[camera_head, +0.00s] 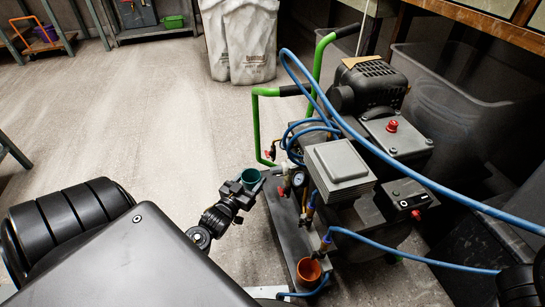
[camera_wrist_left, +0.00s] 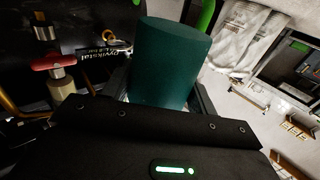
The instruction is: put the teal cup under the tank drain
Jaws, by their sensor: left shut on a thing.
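The teal cup (camera_head: 252,176) is in the jaws of my left gripper (camera_head: 243,185), beside the left side of the compressor (camera_head: 340,165). In the left wrist view the teal cup (camera_wrist_left: 168,60) fills the upper middle, between the two fingers, and hides most of what is behind it. My left gripper is shut on it. A red-handled valve (camera_wrist_left: 58,62) shows left of the cup in that view. Brass fittings (camera_head: 309,207) and a gauge (camera_head: 298,179) sit on the compressor's near side. I cannot tell which fitting is the tank drain. My right gripper is not in view.
Blue hoses (camera_head: 420,178) loop over the machine. A green handle frame (camera_head: 256,125) rises behind the cup. Open floor (camera_head: 130,130) lies to the left; white sacks (camera_head: 240,40) stand behind.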

